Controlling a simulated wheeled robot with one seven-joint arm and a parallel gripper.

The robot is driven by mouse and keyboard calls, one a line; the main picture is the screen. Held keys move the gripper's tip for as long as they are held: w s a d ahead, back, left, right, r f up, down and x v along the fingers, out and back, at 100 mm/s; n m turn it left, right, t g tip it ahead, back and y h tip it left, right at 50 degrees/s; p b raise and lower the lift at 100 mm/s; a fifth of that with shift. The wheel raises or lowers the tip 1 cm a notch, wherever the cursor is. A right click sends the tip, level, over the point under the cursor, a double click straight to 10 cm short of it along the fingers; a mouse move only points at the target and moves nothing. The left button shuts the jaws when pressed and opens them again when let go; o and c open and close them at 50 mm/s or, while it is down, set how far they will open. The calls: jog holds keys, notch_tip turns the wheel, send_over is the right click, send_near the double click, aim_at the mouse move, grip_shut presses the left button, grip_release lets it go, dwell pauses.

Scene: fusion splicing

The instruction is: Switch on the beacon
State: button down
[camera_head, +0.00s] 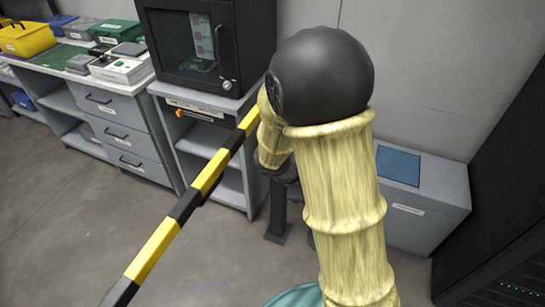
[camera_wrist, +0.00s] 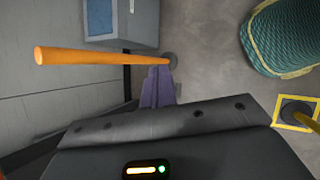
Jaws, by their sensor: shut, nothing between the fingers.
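I cannot pick out a beacon with certainty in either view. My gripper (camera_head: 277,232) is partly hidden behind my cream-sleeved arm in the head view and points down over open floor.
A black-and-yellow striped bar (camera_head: 180,207) crosses the head view in front of the drawers (camera_head: 115,133). A black glass-fronted cabinet (camera_head: 165,50) stands behind. A grey bin (camera_head: 425,205) is at right. A teal basket (camera_wrist: 290,40) stands at upper right in the wrist view.

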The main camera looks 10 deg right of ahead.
jog(key=w+a+f+n+t+b, duration=0.5)
jog(key=w+a+n+t, duration=0.1)
jog(key=w+a+n, duration=0.1)
jog(key=w+a+f+n+t+h+b, duration=0.1)
jog(key=w+a+f+n+t+b, duration=0.5)
jog(key=w+n, duration=0.3)
jog(key=shift+w+a, duration=0.75)
jog(key=shift+a, duration=0.05)
jog(key=r+b+x, duration=0.1)
jog(key=x, duration=1.2)
jog(key=shift+w+d+r, duration=0.3)
jog(key=shift+w+d, duration=0.05)
jog(key=shift+w, duration=0.15)
